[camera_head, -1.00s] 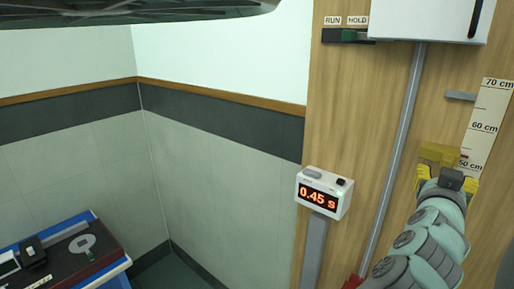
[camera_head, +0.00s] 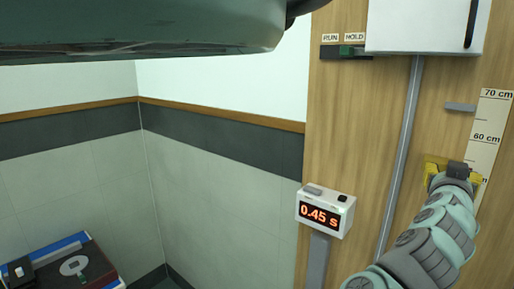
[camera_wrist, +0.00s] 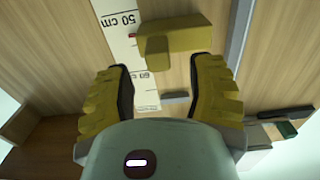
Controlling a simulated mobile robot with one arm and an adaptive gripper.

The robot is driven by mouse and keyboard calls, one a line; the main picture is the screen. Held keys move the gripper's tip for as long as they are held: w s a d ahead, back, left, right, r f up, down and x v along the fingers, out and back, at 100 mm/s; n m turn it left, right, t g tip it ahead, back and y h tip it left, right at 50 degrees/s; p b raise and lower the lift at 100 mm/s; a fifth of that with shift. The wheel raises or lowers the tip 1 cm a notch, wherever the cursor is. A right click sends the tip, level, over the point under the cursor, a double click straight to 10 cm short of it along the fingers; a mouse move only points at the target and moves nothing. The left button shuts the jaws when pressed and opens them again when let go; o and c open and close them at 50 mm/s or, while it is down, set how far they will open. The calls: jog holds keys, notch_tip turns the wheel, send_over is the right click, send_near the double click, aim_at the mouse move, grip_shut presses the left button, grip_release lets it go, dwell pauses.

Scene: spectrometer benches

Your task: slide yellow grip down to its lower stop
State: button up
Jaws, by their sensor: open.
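The yellow grip (camera_head: 432,162) sits on the wooden board beside the white centimetre scale (camera_head: 487,130), mostly hidden behind my gripper in the head view. In the wrist view, which is upside down to the scale, the grip (camera_wrist: 180,34) is a yellow bar with a short block sticking out, near the 50 cm mark. My gripper (camera_head: 456,178) is open. In the wrist view its two yellow fingers (camera_wrist: 160,88) are wide apart and empty, with the grip beyond their tips. I see no contact. A grey tab (camera_head: 460,106), perhaps a stop, lies between 60 and 70 cm.
A grey metal rod (camera_head: 402,150) runs up the board left of the grip to a white box (camera_head: 420,25). A RUN/HOLD switch (camera_head: 345,51) is beside it. A timer (camera_head: 325,213) reads 0.45 s. A blue-edged case (camera_head: 60,265) stands lower left.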

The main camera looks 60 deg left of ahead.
aim_at(442, 169)
jog(key=shift+p+x, duration=0.5)
jog(key=shift+x, duration=0.5)
jog(key=shift+w, duration=0.5)
jog(key=shift+o, duration=0.3)
jog(key=shift+a, duration=0.1)
grip_shut()
